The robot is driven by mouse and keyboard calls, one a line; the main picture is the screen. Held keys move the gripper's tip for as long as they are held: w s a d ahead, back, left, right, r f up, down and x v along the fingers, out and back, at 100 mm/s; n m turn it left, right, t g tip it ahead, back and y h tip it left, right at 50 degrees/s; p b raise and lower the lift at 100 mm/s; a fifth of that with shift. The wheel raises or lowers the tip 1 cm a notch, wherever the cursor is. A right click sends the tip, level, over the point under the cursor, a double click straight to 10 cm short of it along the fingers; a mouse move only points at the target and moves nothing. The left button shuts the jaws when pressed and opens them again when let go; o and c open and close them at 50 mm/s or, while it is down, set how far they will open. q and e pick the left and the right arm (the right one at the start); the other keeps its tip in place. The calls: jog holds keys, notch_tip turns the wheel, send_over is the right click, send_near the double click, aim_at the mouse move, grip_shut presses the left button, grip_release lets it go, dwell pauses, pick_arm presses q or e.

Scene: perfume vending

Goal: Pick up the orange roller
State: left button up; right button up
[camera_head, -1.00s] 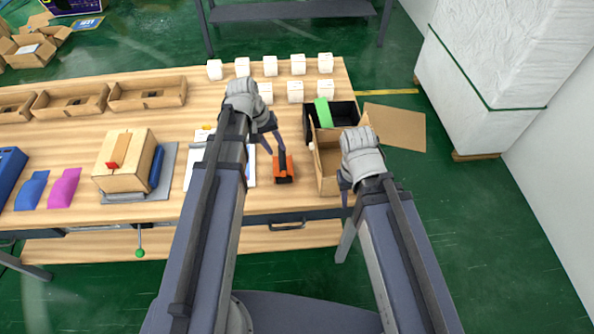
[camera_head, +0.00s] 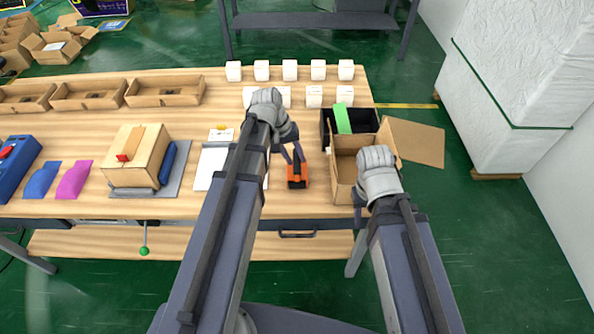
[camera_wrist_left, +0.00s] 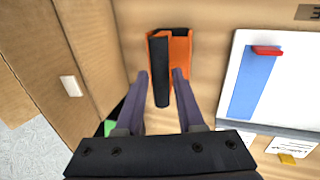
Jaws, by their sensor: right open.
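The orange roller (camera_head: 297,182), an orange body with a black handle, lies on the wooden table left of the open cardboard box. My left gripper (camera_head: 296,153) is just beyond it and points down toward it. In the left wrist view the orange body (camera_wrist_left: 181,55) is ahead of the fingertips. The black handle (camera_wrist_left: 160,75) lies between the fingers of the open left gripper (camera_wrist_left: 160,74), with small gaps on both sides. My right gripper (camera_head: 360,200) is by the near side of the box, open, its fingers mostly hidden, away from the roller.
The cardboard box (camera_head: 344,170) stands right of the roller, with a black bin (camera_head: 366,118) behind it. A clipboard (camera_head: 208,166) lies to the left. Several white boxes (camera_head: 318,70) stand at the back.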

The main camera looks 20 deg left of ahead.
aim_at(296, 160)
pick_arm(q)
jog(key=b+x, duration=0.2)
jog(key=x, duration=0.1)
pick_arm(e)
notch_tip(296, 160, down, 3)
jog(key=shift+r, duration=0.1)
pick_arm(q)
jog(key=shift+c, duration=0.2)
grip_shut()
